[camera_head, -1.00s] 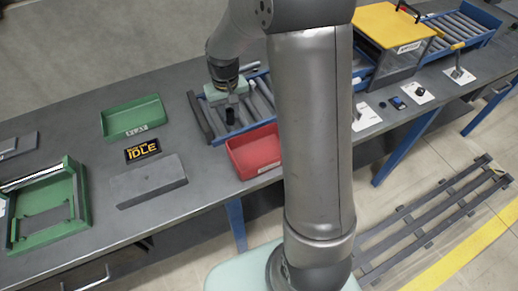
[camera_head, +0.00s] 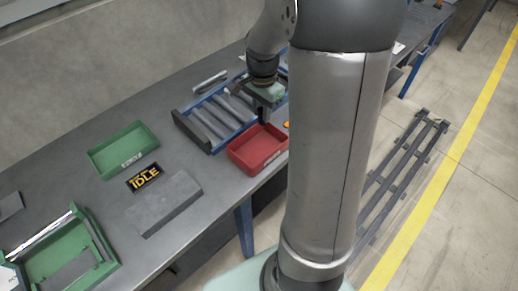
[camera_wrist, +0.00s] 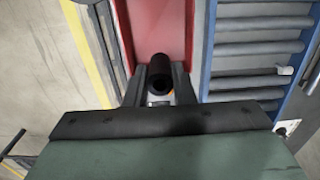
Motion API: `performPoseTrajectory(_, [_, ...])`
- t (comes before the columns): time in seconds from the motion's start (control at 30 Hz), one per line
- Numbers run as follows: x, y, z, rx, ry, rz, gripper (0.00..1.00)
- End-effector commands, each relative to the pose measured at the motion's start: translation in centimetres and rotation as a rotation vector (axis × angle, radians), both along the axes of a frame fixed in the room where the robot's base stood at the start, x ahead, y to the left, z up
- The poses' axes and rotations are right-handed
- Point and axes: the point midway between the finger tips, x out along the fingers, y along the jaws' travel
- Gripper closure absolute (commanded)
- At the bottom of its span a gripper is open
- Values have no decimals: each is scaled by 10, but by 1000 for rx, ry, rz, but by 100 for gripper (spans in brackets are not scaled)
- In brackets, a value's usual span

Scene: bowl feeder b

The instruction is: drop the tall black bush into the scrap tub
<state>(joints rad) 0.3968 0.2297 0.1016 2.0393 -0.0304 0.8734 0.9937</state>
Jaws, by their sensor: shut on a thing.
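The tall black bush (camera_wrist: 160,75) is a dark cylinder with a bore, seen nearly end-on in the wrist view. My gripper (camera_wrist: 160,88) is shut on it, one finger on each side. The red tub (camera_wrist: 178,40), which looks like the scrap tub, lies behind the bush in the wrist view. In the head view my gripper (camera_head: 264,108) is over the back edge of the red tub (camera_head: 250,160), beside the roller section. The bush cannot be made out clearly there. The visible part of the tub floor looks empty.
The blue-railed roller section (camera_head: 215,115) adjoins the red tub. My arm hides the bench at right.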

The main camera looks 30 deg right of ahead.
Motion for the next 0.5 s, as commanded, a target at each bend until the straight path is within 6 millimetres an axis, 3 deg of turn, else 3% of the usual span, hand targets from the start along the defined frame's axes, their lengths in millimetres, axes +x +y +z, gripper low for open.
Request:
performPoseTrajectory(0.03, [0,0,-11,1,1,0,100])
performPoseTrajectory(0.2, [0,0,-30,1,1,1,100])
performPoseTrajectory(0.5, [0,0,-36,0,0,2,100])
